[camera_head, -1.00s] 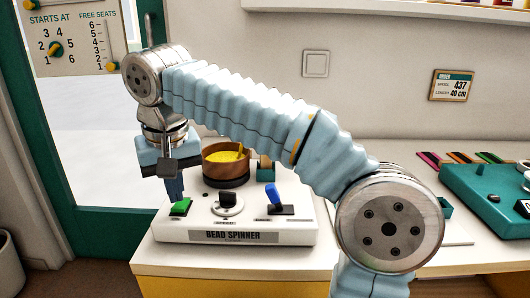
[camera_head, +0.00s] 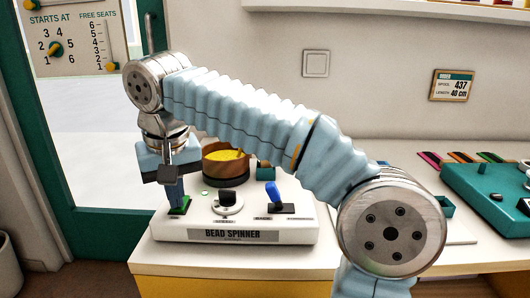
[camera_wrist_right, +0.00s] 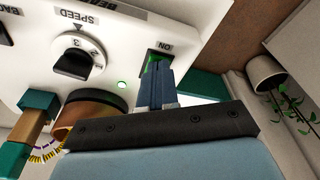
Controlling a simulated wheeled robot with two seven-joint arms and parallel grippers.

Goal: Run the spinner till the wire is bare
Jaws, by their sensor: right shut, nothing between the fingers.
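The white bead spinner (camera_head: 235,236) stands on the counter with a brown bowl of yellow beads (camera_head: 225,157). My right gripper (camera_head: 177,203) is shut and empty, pointing down, with its tips at the green ON switch (camera_head: 186,210) at the spinner's left. The switch also shows at the fingertips in the wrist view (camera_wrist_right: 153,60). The speed knob (camera_head: 228,201) and a blue lever (camera_head: 274,193) stand to the right. A curved wire with yellow, white and purple beads (camera_wrist_right: 42,157) shows by the bowl. My left gripper is out of view.
A teal device (camera_head: 490,187) and coloured strips (camera_head: 462,157) lie at the right of the counter. A wall sign (camera_head: 452,85) reads 437 and 40 cm. A dial board (camera_head: 75,40) hangs at upper left. A potted plant (camera_wrist_right: 266,72) shows in the wrist view.

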